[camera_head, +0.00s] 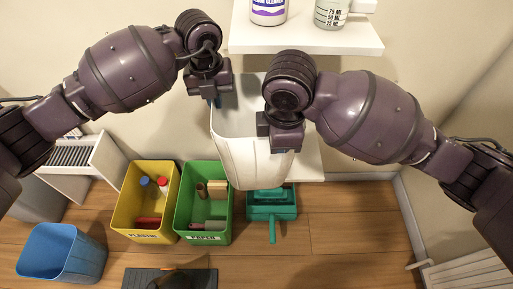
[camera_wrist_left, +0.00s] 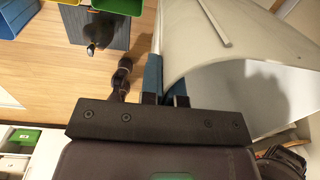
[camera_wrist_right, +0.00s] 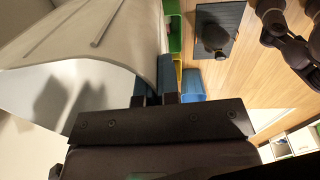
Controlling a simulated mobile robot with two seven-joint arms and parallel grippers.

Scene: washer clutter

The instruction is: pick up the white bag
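The white bag (camera_head: 252,150) is a tall open container with faint vertical folds, hanging between my two grippers in the head view. My left gripper (camera_head: 213,98) is at its left rim; in the left wrist view the blue-padded fingers (camera_wrist_left: 165,88) are close together with the wall of the bag (camera_wrist_left: 235,45) between them. My right gripper (camera_head: 278,148) is at its right rim; in the right wrist view its fingers (camera_wrist_right: 154,88) pinch the opposite wall of the bag (camera_wrist_right: 100,40). The bag's mouth faces up, and my right gripper hides part of it.
A white shelf (camera_head: 300,40) with bottles stands behind. On the wooden floor are a yellow bin (camera_head: 122,222), a green bin (camera_head: 184,222), a blue bin (camera_head: 60,262), a teal dustpan (camera_head: 284,212) and a dark mat (camera_head: 205,279). Floor at the lower right (camera_head: 350,235) is clear.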

